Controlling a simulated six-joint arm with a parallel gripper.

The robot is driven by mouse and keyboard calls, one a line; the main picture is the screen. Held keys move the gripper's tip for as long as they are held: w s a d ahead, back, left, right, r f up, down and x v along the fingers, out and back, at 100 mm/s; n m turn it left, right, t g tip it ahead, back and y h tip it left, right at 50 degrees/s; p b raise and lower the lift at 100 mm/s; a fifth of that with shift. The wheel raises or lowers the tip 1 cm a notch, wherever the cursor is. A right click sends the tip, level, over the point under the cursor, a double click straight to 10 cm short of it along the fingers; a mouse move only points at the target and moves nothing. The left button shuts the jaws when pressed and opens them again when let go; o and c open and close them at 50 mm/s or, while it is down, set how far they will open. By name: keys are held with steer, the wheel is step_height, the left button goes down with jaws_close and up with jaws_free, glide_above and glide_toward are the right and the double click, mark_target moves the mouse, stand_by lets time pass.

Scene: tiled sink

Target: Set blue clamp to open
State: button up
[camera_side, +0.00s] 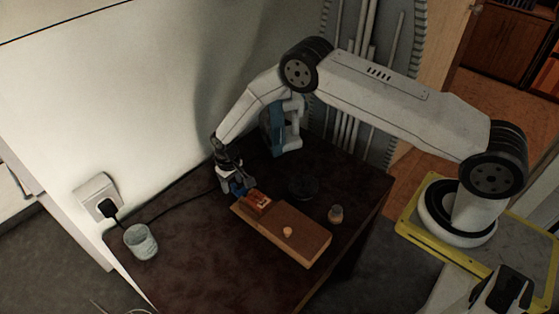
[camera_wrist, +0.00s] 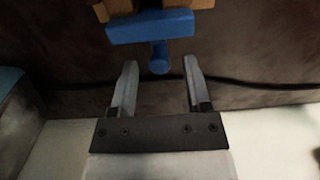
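The blue clamp (camera_wrist: 150,27) shows at the top of the wrist view as a blue bar against wooden parts. A short rounded blue handle (camera_wrist: 159,57) sticks out from it toward my gripper (camera_wrist: 160,66). My two fingers are apart, one on each side of the handle's end, with visible gaps; no contact shows. In the side view my gripper (camera_side: 231,184) points down beside the left end of a wooden board (camera_side: 298,244). A bit of blue (camera_side: 240,188) shows there, mostly hidden by the gripper. An orange-brown block (camera_side: 258,204) sits on that end of the board.
A pale cup (camera_side: 140,243) stands at the table's left corner. A black cable (camera_side: 180,204) runs from a wall socket (camera_side: 97,197) across the table. A dark round item (camera_side: 303,188), a small jar (camera_side: 335,214) and a blue-and-white device (camera_side: 285,130) stand behind the board.

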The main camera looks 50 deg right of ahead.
steer(key=shift+r, duration=3.9)
steer(key=shift+s+d+r, duration=0.15)
steer(key=shift+r, duration=0.25)
step_height(320, 180, up, 7)
glide_above(234, 184)
steer(key=s+d, duration=0.2)
steer(key=s, duration=0.2)
steer(key=s+d+r+t, duration=0.1)
steer(key=s+d+r, duration=0.1)
steer(key=s, duration=0.5)
steer(key=s+d+r, duration=0.1)
steer(key=s+r, duration=0.4)
steer(key=s, duration=0.1)
steer(key=s+d+r+t, duration=0.1)
steer(key=s+d+r, duration=0.1)
steer(key=s, duration=0.5)
steer(key=shift+s+d+r+t, duration=0.3)
steer(key=shift+r, duration=0.4)
